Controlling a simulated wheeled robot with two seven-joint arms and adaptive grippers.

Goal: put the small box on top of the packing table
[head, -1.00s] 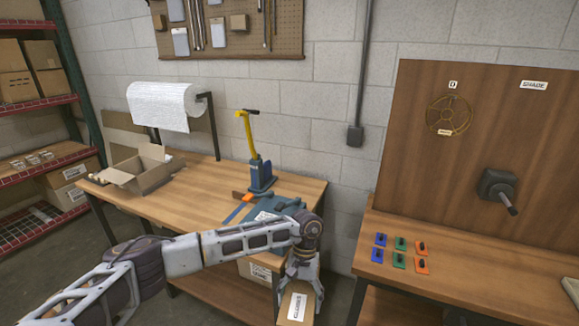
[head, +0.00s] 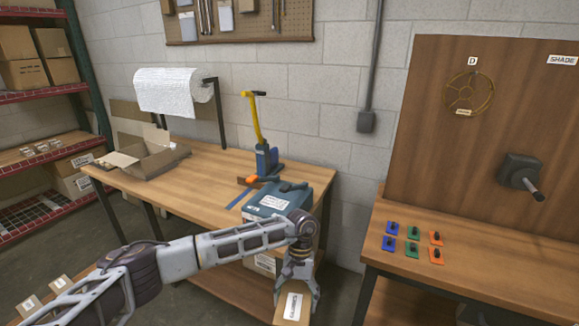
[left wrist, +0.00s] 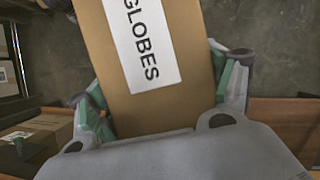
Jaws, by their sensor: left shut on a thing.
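The small box (head: 292,306) is a brown carton with a white label, at the bottom of the head view. In the left wrist view the box (left wrist: 185,45) fills the middle, and its label reads GLOBES. My left gripper (head: 297,292) is shut on it, with fingers on both sides. The box is held in front of the packing table's right front corner, and its lower part is cut off by the frame. The packing table (head: 205,187) has a wooden top. My right gripper is not in view.
On the packing table stand an open carton (head: 150,160), a paper roll (head: 173,91), a blue tool with a yellow handle (head: 266,157) and a blue-grey case (head: 275,200). The front-middle top is mostly clear. A bench with colored pieces (head: 412,243) stands right.

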